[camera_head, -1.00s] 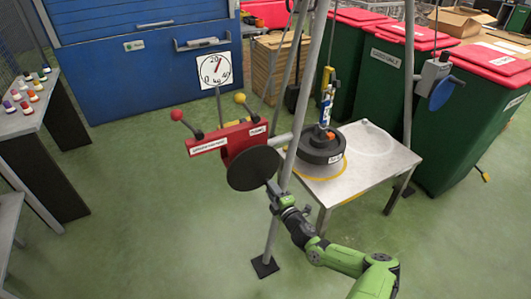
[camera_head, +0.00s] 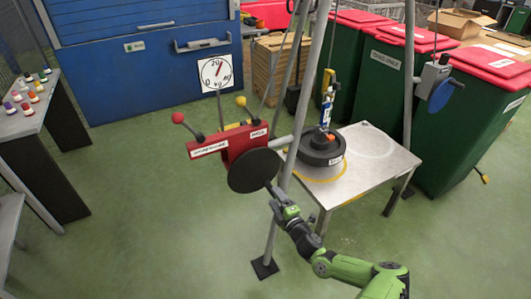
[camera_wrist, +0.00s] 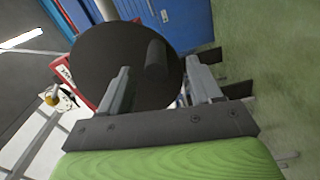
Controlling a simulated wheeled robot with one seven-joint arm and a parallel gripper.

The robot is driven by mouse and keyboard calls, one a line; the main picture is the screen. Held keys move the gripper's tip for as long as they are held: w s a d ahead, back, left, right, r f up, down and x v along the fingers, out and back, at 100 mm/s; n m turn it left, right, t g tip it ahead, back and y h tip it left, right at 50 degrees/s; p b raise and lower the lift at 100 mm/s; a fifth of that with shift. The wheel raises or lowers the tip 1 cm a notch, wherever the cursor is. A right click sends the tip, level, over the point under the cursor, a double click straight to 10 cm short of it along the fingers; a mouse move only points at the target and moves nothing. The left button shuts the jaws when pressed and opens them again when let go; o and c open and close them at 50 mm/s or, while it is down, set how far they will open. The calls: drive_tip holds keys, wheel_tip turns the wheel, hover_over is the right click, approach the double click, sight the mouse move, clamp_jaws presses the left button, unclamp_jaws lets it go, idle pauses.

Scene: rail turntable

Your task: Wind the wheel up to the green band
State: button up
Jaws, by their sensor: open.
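The wheel is a black disc (camera_head: 253,171) on the front of a red winch housing (camera_head: 205,148) fixed to the tripod. In the wrist view the wheel (camera_wrist: 105,65) fills the upper middle, and a dark crank knob (camera_wrist: 156,56) stands out from its face. My gripper (camera_head: 273,189) is open at the wheel's lower right edge. In the wrist view its fingers (camera_wrist: 160,72) lie either side of the knob, with gaps visible. A white dial (camera_head: 215,73) reads in kg, with a red needle near 20. I cannot make out a green band.
A dark round weight (camera_head: 320,152) hangs or rests at the metal table (camera_head: 375,170); which, I cannot tell. Tripod legs (camera_head: 271,238) stand close to my gripper. Levers with red (camera_head: 178,118) and yellow (camera_head: 241,101) balls rise above the housing. Green floor is open at left.

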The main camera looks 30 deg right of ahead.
drive_tip(key=s+p, duration=0.1)
drive_tip(key=s, duration=0.3)
drive_tip(key=shift+s, duration=0.35)
drive_tip(key=w+n+b, duration=0.1)
drive_tip(key=w+n, duration=0.1)
drive_tip(key=n, duration=0.6)
drive_tip(key=w+n+b, duration=0.1)
drive_tip(key=w+n, duration=0.1)
drive_tip(key=n, duration=0.7)
drive_tip(key=w+n+b, duration=0.1)
drive_tip(key=w+n, duration=0.2)
drive_tip(key=n, duration=0.6)
drive_tip(key=shift+d, duration=0.2)
drive_tip(key=shift+w+r, duration=0.1)
drive_tip(key=shift+w, duration=0.45)
